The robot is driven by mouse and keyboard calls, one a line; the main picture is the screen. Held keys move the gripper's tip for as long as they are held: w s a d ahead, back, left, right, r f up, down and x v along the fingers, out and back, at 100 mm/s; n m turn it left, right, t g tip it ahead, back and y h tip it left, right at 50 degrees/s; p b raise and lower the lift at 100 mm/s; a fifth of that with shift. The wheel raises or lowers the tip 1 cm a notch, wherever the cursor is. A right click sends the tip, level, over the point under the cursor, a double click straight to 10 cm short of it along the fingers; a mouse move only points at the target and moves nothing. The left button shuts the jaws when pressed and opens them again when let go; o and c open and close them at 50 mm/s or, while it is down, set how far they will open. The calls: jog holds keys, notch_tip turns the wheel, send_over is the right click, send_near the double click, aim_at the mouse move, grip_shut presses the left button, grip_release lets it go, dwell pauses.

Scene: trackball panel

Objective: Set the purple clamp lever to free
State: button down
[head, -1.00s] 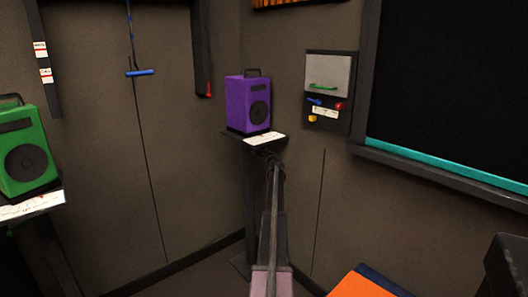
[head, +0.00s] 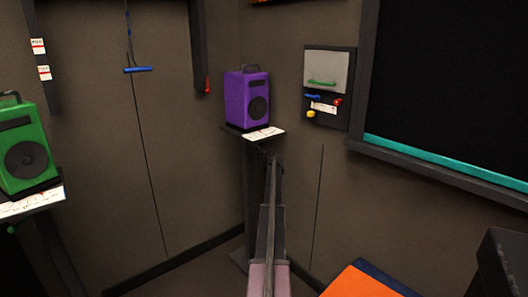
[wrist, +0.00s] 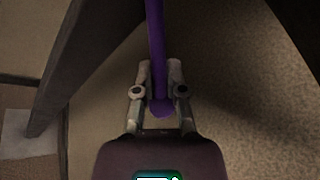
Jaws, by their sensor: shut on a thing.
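The purple clamp lever (wrist: 157,35) runs down from the top of the wrist view, and its rounded end lies between the fingers. My gripper (wrist: 160,80) is shut on this lever, with one finger on each side of it. In the head view, my arm reaches to just below the stand shelf (head: 230,129) that carries a purple speaker (head: 247,98). The lever and the fingertips cannot be made out there. The lever's pivot and any setting marks are hidden.
A white label (head: 263,134) lies on the shelf's front edge. A green speaker (head: 25,148) stands on another stand at the left. A wall panel (head: 328,88) with small coloured handles is to the right. An orange surface (head: 362,283) is at the lower right.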

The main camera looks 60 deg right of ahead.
jog(key=shift+w+a, duration=0.1)
jog(key=c, duration=0.7)
grip_release()
jog(key=shift+d+r+n, duration=0.15)
jog(key=shift+d+n, duration=0.05)
jog(key=shift+n, duration=0.2)
